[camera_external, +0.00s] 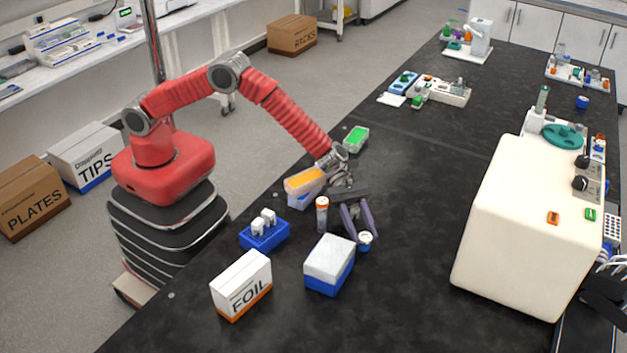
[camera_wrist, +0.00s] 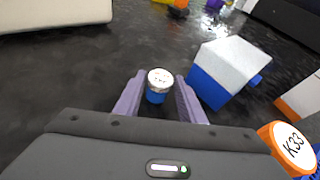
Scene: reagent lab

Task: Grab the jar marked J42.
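A small jar with a white lid and blue body (camera_wrist: 157,86) stands upright between my fingers in the wrist view. Dark writing on its lid is too small to read surely. It also shows on the black bench in the external view (camera_external: 365,241). My gripper (camera_external: 364,235) points down at the bench with its two purple fingers apart, one on each side of the jar. In the wrist view my gripper (camera_wrist: 160,78) looks open, with thin gaps between fingers and jar. No jar reads clearly as J42.
An orange-lidded jar marked K33 (camera_wrist: 292,148) stands close by, also in the external view (camera_external: 322,214). A white-and-blue box (camera_external: 330,262), a FOIL box (camera_external: 241,285) and a blue rack (camera_external: 264,234) are near. The bench right of my gripper is clear up to a cream machine (camera_external: 520,230).

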